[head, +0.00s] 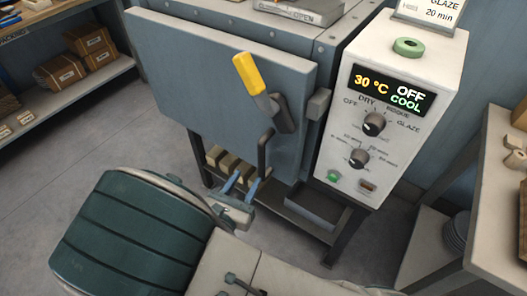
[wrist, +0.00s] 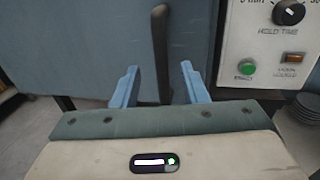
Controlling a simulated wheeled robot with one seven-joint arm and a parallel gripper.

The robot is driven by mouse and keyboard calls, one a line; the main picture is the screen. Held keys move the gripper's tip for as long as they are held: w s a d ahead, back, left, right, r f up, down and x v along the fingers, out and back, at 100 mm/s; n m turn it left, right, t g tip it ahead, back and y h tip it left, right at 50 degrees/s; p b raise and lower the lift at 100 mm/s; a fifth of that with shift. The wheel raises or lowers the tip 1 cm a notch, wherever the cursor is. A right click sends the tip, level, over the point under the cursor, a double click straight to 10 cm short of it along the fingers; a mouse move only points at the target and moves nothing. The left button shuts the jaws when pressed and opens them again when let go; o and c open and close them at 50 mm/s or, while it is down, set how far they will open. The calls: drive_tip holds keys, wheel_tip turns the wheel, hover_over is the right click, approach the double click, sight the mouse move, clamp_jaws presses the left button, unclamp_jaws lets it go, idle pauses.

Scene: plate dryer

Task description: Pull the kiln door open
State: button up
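The kiln door (head: 200,75) is a large grey-blue panel on the kiln's front. It looks closed or nearly so. A latch lever with a yellow grip (head: 248,73) points up and left near its right edge. Below it is a dark upright pull handle (head: 264,153). My gripper (head: 241,184) is low in front of the door, by the handle's lower end, with its blue fingers apart. In the wrist view, the handle (wrist: 161,45) stands between the lines of my open fingers (wrist: 160,67), and I see no finger touching it.
The white control panel (head: 385,110) right of the door reads 30 °C, OFF and COOL. A shelf with boxes (head: 85,60) stands at the left. A worktable (head: 500,215) is at the right. Bricks (head: 228,163) lie under the kiln. The floor left of the kiln is clear.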

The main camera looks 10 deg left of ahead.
sight(260, 156)
drive_tip(key=w, duration=0.3)
drive_tip(key=w+d, duration=0.1)
drive_tip(key=w, duration=0.2)
drive_tip(key=w+d, duration=0.1)
drive_tip(key=w, duration=0.3)
